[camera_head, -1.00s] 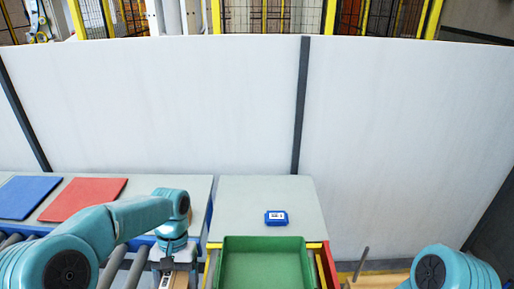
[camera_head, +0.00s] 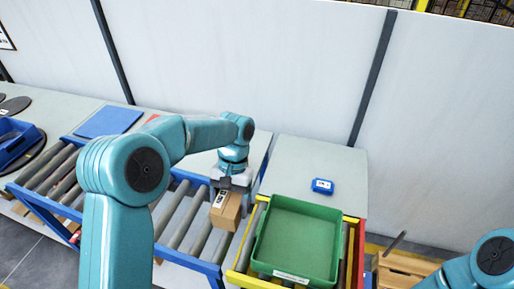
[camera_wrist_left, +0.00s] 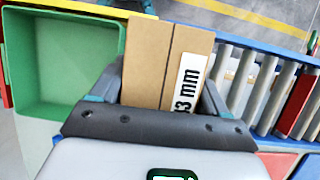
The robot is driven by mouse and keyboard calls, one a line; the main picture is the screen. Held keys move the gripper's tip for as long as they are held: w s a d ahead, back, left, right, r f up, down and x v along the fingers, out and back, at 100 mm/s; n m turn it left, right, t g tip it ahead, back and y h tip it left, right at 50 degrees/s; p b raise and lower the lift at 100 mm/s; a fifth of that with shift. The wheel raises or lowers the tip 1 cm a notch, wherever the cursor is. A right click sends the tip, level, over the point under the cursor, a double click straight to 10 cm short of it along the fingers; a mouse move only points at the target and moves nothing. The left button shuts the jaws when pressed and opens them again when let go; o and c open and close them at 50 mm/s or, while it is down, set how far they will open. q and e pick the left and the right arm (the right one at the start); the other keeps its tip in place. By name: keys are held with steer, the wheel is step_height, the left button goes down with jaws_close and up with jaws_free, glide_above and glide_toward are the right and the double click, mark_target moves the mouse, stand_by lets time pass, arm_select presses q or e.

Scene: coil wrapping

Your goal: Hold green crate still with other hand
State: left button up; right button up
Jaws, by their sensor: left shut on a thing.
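The green crate (camera_head: 297,240) sits empty on a yellow-edged roller stand, right of my left gripper. It also shows at the upper left of the left wrist view (camera_wrist_left: 65,58). My left gripper (camera_head: 228,192) points down and is shut on a small brown cardboard box (camera_head: 226,213) above the blue-framed rollers, beside the crate and apart from it. In the left wrist view the box (camera_wrist_left: 148,60) sits between the two fingers, with a white label reading "3 mm" in part.
A small blue device (camera_head: 322,186) lies on the grey table (camera_head: 310,160) behind the crate. The roller conveyor (camera_head: 190,225) runs left. A blue mat (camera_head: 108,122) and a blue bin (camera_head: 18,142) lie further left. A wooden box (camera_head: 400,270) stands right of the crate.

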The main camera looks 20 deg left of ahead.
arm_select(q)
steer(key=shift+w+n, duration=0.2)
steer(key=shift+n, duration=0.3)
steer(key=w+d+f+n+t+h, duration=0.1)
steer(key=w+d+f+n+h, duration=0.1)
steer(key=d+n, duration=0.4)
steer(key=w+d+f+n+t+h, duration=0.1)
steer(key=d+f+n, duration=0.3)
steer(key=d, duration=0.9)
steer(key=shift+w+f+n+t+h, duration=0.35)
steer(key=shift+w+n+h, duration=0.25)
steer(key=shift+w+n, duration=0.45)
arm_select(e)
steer(key=shift+a, duration=0.1)
arm_select(q)
steer(key=shift+s+d, duration=0.1)
steer(key=shift+s, duration=0.05)
